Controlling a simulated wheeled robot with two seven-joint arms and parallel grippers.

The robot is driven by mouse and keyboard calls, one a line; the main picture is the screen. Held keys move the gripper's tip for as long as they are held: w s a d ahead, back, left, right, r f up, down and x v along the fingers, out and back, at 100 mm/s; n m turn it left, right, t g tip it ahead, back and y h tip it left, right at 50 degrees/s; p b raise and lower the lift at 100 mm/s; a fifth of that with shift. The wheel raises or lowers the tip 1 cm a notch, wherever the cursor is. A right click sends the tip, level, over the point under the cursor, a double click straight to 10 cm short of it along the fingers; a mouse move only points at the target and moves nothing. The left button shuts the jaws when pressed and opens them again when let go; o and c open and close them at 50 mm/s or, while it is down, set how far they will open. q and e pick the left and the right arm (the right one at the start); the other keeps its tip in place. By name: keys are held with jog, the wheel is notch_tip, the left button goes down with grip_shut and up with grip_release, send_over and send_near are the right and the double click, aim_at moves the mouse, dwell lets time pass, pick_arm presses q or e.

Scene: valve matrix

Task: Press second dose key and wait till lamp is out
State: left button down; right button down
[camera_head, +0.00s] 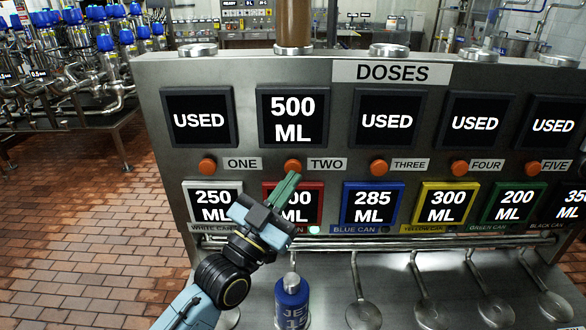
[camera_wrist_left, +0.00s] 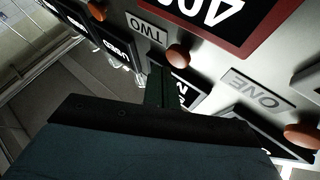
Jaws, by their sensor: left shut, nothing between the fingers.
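The second dose key is an orange round button (camera_head: 292,166) beside the label TWO, below a screen (camera_head: 293,118) reading 500 ML. My left gripper (camera_head: 291,177) is shut and empty, its fingertips just below that key. In the left wrist view the key (camera_wrist_left: 178,56) shows close beside the fingertips (camera_wrist_left: 157,76); I cannot tell whether they touch. A small pale-green lamp (camera_head: 314,230) glows below the red-framed screen (camera_head: 312,205), which my gripper partly covers in the head view. My right gripper is not in view.
The other orange keys (camera_head: 207,166) stand in the same row, with USED on the screens above (camera_head: 387,121). Below are coloured can screens (camera_head: 373,205), a rail and hanging ladle-like parts (camera_head: 363,310). A blue bottle (camera_head: 291,300) stands near my left arm.

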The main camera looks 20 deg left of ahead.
pick_arm(q)
jog(key=shift+w, duration=0.1)
jog(key=shift+w+a, duration=0.1)
jog(key=shift+w, duration=0.2)
jog(key=shift+w+a, duration=0.15)
jog(key=shift+w, duration=0.35)
dwell(0.8)
jog(key=shift+s, duration=0.1)
jog(key=shift+s+d+p, duration=0.25)
jog(key=shift+s+p, duration=0.25)
jog(key=shift+s, duration=0.3)
jog(key=s+p, duration=0.1)
jog(key=s, duration=0.1)
jog(key=s+d+p, duration=0.1)
jog(key=s, duration=0.2)
jog(key=shift+d, duration=0.2)
